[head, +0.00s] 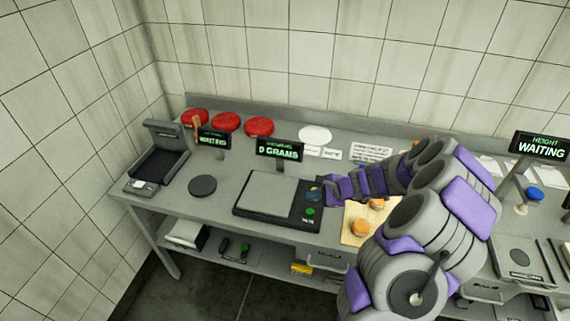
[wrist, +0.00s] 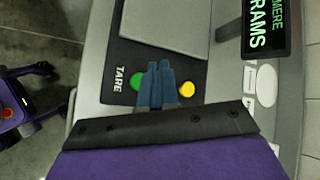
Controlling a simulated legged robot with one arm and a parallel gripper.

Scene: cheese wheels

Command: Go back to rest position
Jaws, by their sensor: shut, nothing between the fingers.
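My gripper (wrist: 158,72) is shut and empty. In the wrist view its blue-grey fingertips are together over the control strip of the scale (wrist: 165,30), between a green button (wrist: 137,82) beside the word TARE and a yellow button (wrist: 187,89). Whether the fingers touch the strip cannot be told. In the head view my gripper (head: 315,193) is at the right end of the scale (head: 268,197), with my purple and grey arm reaching in from the right. The scale's plate is bare, and its display (head: 279,150) reads 0 grams.
Three red cheese wheels (head: 228,121) lie at the back left by a dark open device (head: 160,155). A black disc (head: 202,186) lies left of the scale. Small orange-topped items (head: 360,227) sit on a board (head: 352,237) beside my arm. A WAITING sign (head: 541,146) stands at right.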

